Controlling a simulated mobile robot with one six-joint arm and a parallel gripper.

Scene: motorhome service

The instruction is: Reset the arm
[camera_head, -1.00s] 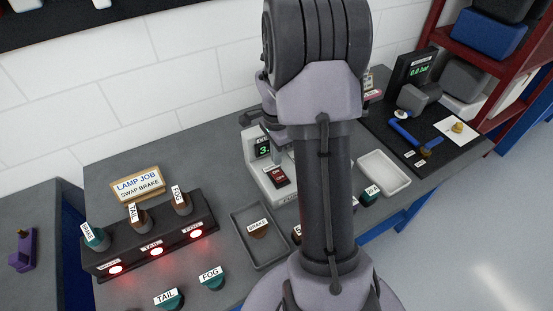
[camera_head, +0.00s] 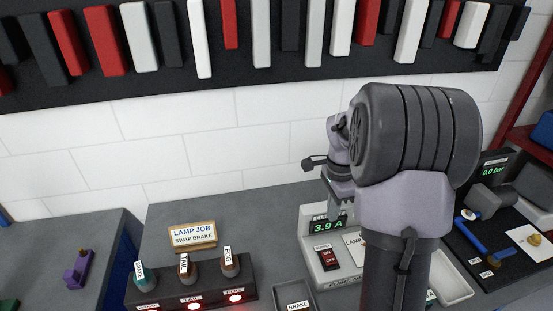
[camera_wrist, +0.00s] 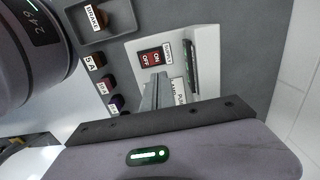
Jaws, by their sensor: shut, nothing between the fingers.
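My gripper (camera_head: 342,207) hangs from my raised arm above the fuse and supply box (camera_head: 320,270) on the bench. Its fingers are shut and empty. In the wrist view my gripper (camera_wrist: 157,88) points towards the box, over the area by the red ON/OFF switch (camera_wrist: 150,58). Whether the fingertips touch the box cannot be told. The box's display (camera_head: 328,224) reads 3.9 A in the head view. My upper arm hides part of the bench to the right of the box.
A lamp block (camera_head: 192,294) with BRAKE, TAIL and FOG lamps and red lights stands at left. A sign (camera_head: 192,235) reads "LAMP JOB SWAP BRAKE". A tray (camera_head: 281,292) holds a brown BRAKE lamp. A black mat (camera_head: 468,250) with blue tools lies right. A rack (camera_head: 150,75) spans the wall.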

